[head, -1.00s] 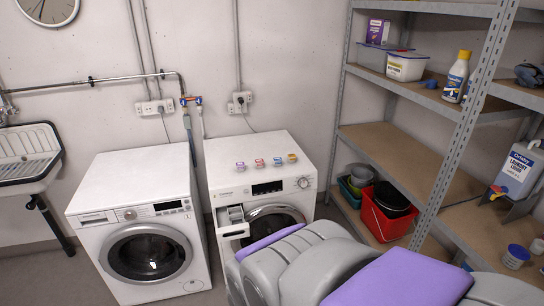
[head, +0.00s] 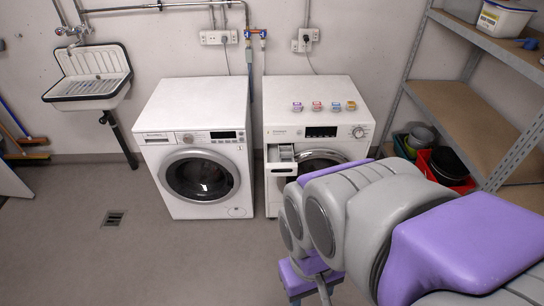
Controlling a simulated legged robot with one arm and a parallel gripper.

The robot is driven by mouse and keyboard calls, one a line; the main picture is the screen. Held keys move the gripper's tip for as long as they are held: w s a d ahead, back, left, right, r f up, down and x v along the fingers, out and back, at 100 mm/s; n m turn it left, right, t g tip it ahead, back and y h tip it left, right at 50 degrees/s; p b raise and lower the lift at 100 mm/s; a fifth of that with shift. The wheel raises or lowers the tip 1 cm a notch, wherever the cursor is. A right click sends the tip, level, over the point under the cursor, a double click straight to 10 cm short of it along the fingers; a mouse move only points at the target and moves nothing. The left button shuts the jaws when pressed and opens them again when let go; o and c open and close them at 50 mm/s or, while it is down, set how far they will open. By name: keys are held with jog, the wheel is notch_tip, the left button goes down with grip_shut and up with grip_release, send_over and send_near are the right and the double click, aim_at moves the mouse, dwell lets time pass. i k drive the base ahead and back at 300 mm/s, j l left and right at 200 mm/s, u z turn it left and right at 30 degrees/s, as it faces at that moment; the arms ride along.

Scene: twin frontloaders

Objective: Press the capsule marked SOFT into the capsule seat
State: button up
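Several small capsules stand in a row on top of the right washing machine (head: 290,92): a purple one (head: 297,106), a red one (head: 317,106), a blue one (head: 336,106) and a yellow one (head: 351,105). Their markings are too small to read, so I cannot tell which is SOFT. The detergent drawer (head: 282,165) of the right machine is pulled out at its upper left front. I cannot make out a capsule seat in it. My grey and purple body parts fill the lower right. My gripper's fingertips do not show.
A closed left washing machine (head: 200,100) stands beside the right one. The floor (head: 120,270) in front of the left machine is clear.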

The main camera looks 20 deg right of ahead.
aim_at(280, 156)
jog(key=i+l+z, duration=0.1)
jog(key=i+l, duration=0.25)
jog(key=i+l+z, duration=0.1)
jog(key=i+l, duration=0.2)
jog(key=i, duration=0.25)
jog(key=i+l, duration=0.25)
jog(key=i, duration=0.2)
jog(key=i+l+z, duration=0.15)
jog(key=i, duration=0.3)
jog(key=i+l+z, duration=0.1)
jog(key=i+l, duration=0.25)
jog(key=i, duration=0.15)
